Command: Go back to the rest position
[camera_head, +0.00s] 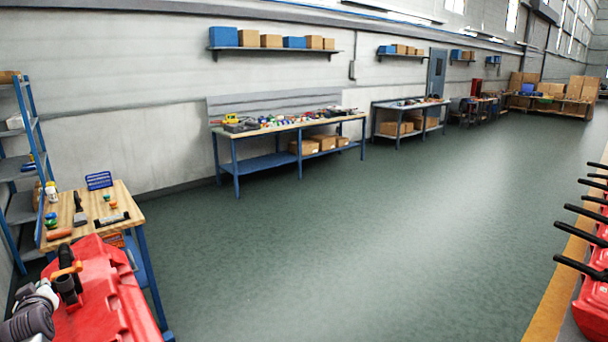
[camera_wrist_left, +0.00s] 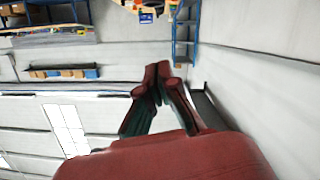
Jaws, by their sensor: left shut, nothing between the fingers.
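My left gripper (camera_wrist_left: 158,80) shows in the left wrist view with its dark fingers together and nothing between them. Behind the fingers are a plain pale wall and blue shelving, with no object touching them. My right gripper is in neither view.
A wooden-topped workbench (camera_head: 118,199) with small tools stands at the left beside a blue shelf rack (camera_head: 30,150). A longer bench (camera_head: 275,127) stands along the wall. Red machines with black handles (camera_head: 580,267) line the right edge. The green floor between is clear.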

